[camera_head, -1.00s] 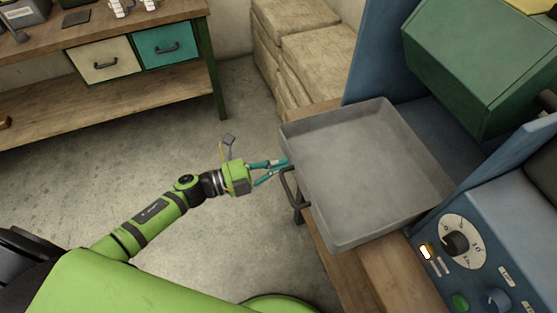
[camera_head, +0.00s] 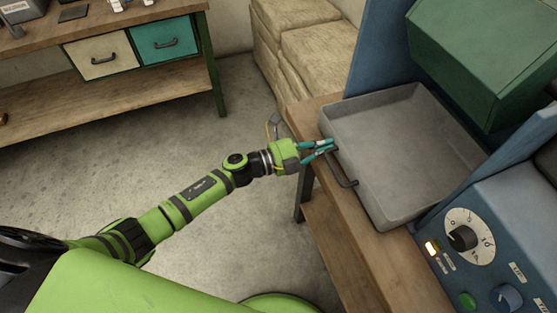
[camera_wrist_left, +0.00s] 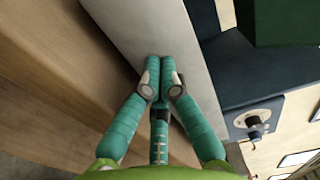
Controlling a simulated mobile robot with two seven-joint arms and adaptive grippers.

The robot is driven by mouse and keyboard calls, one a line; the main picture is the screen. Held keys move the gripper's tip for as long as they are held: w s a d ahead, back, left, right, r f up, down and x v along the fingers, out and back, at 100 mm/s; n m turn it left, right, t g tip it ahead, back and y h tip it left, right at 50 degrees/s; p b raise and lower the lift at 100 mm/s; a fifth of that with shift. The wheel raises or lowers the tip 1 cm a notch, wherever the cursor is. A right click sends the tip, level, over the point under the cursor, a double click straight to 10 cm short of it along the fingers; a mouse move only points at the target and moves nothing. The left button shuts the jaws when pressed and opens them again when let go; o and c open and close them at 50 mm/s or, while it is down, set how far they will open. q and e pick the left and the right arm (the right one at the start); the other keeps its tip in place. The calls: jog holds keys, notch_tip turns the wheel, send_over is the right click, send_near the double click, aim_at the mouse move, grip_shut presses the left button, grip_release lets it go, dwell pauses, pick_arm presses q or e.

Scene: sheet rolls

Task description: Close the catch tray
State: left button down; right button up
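The catch tray (camera_head: 400,150) is a shallow grey metal tray, partly pulled out of the blue machine over a wooden bench. Its dark bar handle (camera_head: 347,184) is on the front wall, facing my arm. My left gripper (camera_head: 333,147) has its teal fingers against the tray's front wall, near the far end of the handle. In the left wrist view the fingertips (camera_wrist_left: 160,66) are together with nothing between them, pressed at or very close to the grey tray wall (camera_wrist_left: 165,30). The handle is not visible there. My right gripper is not in view.
The wooden bench (camera_head: 365,270) runs under the tray. The blue machine's dial panel (camera_head: 470,250) stands at the near right, with a green housing (camera_head: 480,60) above the tray's back. Stacked sacks (camera_head: 310,40) lie behind. A workbench with drawers (camera_head: 100,57) is at the back left.

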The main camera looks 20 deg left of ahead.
aim_at(356, 140)
pick_arm(q)
jog(key=b+x, duration=0.2)
jog(key=x, duration=0.7)
jog(key=shift+f+b, duration=0.1)
jog(key=shift+b, duration=0.25)
jog(key=shift+w+d, duration=0.3)
jog(key=shift+d, duration=0.1)
jog(key=shift+r, duration=0.25)
